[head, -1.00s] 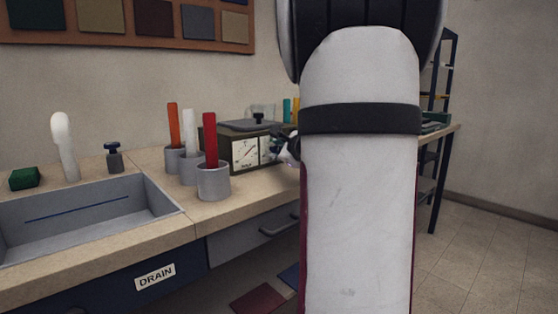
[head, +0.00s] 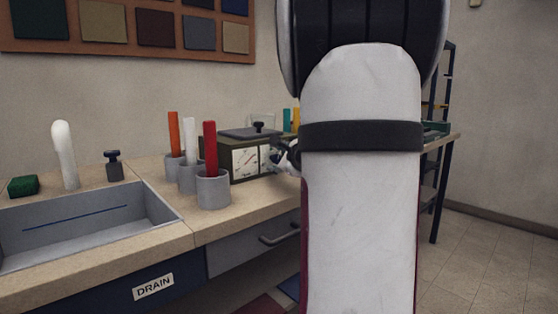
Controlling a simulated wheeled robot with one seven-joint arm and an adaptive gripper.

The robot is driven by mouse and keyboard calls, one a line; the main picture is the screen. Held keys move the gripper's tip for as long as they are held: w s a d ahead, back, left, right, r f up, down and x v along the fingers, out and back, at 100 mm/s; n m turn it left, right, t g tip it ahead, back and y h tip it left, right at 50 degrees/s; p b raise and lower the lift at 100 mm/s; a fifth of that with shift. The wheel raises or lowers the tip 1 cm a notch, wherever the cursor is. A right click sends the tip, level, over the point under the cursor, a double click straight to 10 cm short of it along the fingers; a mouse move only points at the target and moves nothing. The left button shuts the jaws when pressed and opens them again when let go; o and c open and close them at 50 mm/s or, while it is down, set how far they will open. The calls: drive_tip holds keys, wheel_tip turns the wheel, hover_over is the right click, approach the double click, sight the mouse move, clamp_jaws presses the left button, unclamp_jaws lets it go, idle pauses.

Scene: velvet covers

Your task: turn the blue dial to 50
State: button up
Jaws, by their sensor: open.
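A dark box-shaped device (head: 218,155) stands on the counter behind the cups. Its front has a white gauge face with a red needle (head: 245,163) and a second pale face (head: 266,157) to the right. I cannot make out a blue dial or read any number. My gripper (head: 279,160) shows only in part, small and dark, just left of my arm and in front of the device's right side. My own white arm hides the rest of it and whatever lies behind. Whether it touches the device cannot be told.
Grey cups (head: 213,190) with orange, white and red sticks stand left of the device. A sink (head: 90,215) with a white tap (head: 64,155) and a green sponge (head: 23,186) lies further left. A drawer handle (head: 279,235) juts from the counter front. A dark shelf rack (head: 445,140) stands at right.

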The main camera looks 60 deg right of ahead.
drive_tip(key=v, duration=1.2)
